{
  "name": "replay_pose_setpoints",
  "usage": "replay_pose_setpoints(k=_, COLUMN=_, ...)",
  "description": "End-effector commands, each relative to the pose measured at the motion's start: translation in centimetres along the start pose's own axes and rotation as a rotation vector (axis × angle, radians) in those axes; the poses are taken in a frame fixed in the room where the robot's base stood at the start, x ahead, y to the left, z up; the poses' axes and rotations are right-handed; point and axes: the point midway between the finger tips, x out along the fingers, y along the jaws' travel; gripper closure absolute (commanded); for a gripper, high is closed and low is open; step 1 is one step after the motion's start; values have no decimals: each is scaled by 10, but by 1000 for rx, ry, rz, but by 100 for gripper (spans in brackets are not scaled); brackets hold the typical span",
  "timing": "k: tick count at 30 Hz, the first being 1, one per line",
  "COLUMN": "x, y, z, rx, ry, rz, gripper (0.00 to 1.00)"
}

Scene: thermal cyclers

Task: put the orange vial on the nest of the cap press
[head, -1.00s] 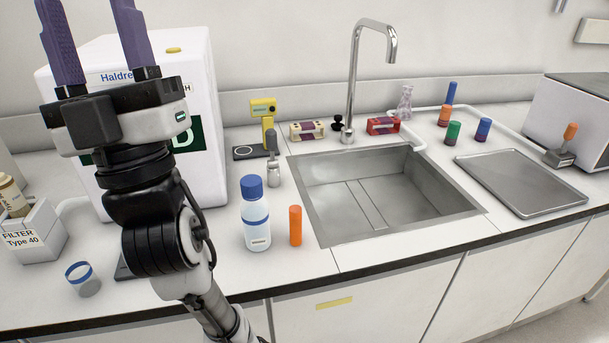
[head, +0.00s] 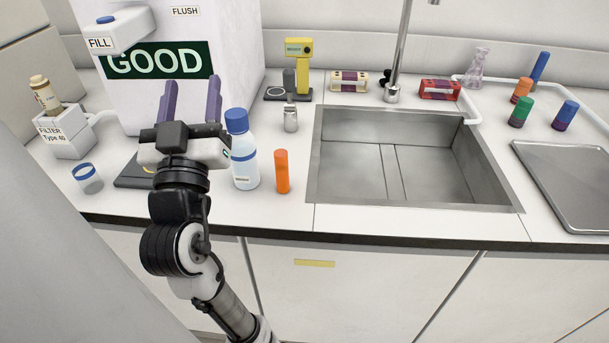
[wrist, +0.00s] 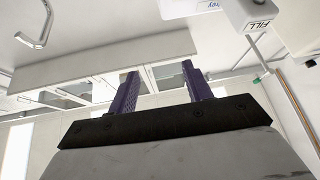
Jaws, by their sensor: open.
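An orange vial (head: 282,171) stands upright on the counter near its front edge, just right of a blue-capped bottle. My gripper (head: 192,84) is open and empty, fingers pointing up, left of the bottle and the vial. In the wrist view its two purple fingers (wrist: 160,70) are apart with nothing between them; no vial shows there. A yellow-headed device (head: 299,67) with a white ring on its dark base stands at the back. A small silver device (head: 290,118) with a grey upper part stands before it. I cannot tell which device is the cap press.
The blue-capped bottle (head: 243,158) stands close to the vial. A sink (head: 330,175) lies to the right, a metal tray (head: 575,190) beyond it. Several coloured vials stand at the back right. A large white machine (head: 232,40) and a small blue-rimmed cup (head: 88,180) are at left.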

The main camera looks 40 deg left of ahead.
Motion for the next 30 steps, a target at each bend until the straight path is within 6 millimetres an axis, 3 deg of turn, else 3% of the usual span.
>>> replay_pose_setpoints(k=1, x=-12, y=0, z=27, rx=-11, ry=-100, rz=58, gripper=50)
replay_pose_setpoints(k=3, x=-28, y=9, z=56, rx=-26, ry=-227, rz=160, gripper=50)
replay_pose_setpoints(k=6, x=-55, y=22, z=86, rx=-37, ry=-373, rz=299, gripper=50)
replay_pose_setpoints(k=9, x=-80, y=33, z=105, rx=-38, ry=-472, rz=411, gripper=50)
replay_pose_setpoints(k=13, x=-99, y=41, z=116, rx=-36, ry=-536, rz=497, gripper=50)
replay_pose_setpoints(k=17, x=-95, y=49, z=122, rx=-36, ry=-551, rz=522, gripper=50)
replay_pose_setpoints(k=24, x=-60, y=72, z=145, rx=-38, ry=-551, rz=522, gripper=50)
replay_pose_setpoints(k=30, x=-42, y=82, z=158, rx=-36, ry=-550, rz=519, gripper=50)
